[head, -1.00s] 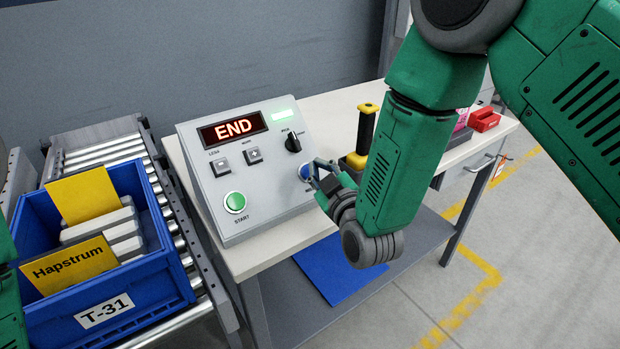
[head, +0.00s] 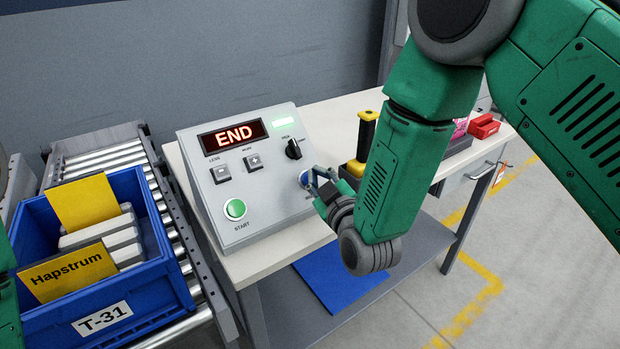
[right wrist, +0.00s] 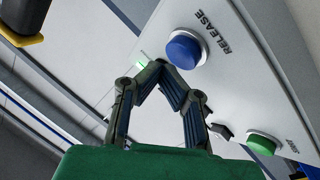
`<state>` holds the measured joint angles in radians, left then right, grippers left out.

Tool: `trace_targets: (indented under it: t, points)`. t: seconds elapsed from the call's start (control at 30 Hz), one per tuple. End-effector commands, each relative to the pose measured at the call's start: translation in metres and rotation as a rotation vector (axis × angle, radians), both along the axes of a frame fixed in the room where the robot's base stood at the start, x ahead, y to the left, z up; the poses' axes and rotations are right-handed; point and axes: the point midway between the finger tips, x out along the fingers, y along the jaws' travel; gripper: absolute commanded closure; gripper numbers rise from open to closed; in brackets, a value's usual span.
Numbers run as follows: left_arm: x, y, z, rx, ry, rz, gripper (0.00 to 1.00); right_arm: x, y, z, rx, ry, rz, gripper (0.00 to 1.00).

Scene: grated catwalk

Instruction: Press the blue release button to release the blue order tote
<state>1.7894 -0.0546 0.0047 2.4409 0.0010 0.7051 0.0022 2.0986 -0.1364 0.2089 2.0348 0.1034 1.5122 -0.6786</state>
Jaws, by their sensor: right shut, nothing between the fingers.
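The blue release button (right wrist: 186,50), marked RELEASE, stands on the sloped grey control panel (head: 266,205). In the head view the button (head: 304,179) is partly hidden by my right gripper (head: 316,174). My right gripper is shut and empty. In the right wrist view its fingertips (right wrist: 158,66) are close beside the button; I cannot tell whether they touch it. The panel display (head: 233,136) reads END. The blue order tote (head: 150,285), labelled T-31, sits on the roller conveyor (head: 104,157) at left, holding grey items and yellow cards, one reading Hapstrum.
A green START button (head: 235,209), two small square buttons and a black knob (head: 293,149) are on the same panel. A black and yellow upright handle (head: 364,140) stands on the table (head: 338,104) behind my right arm. Red bins (head: 484,126) are farther right.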

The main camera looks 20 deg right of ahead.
Motion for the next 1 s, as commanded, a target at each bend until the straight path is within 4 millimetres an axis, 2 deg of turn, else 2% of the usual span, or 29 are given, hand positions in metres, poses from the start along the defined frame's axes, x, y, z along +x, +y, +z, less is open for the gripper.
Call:
trace_targets:
  t: [1.0]
  points:
    - [-0.0001, 0.0000, -0.0037, 0.000, 0.000, 0.000, 0.46, 0.0046, 0.0014, -0.0044, 0.000, 0.000, 0.000, 1.00]
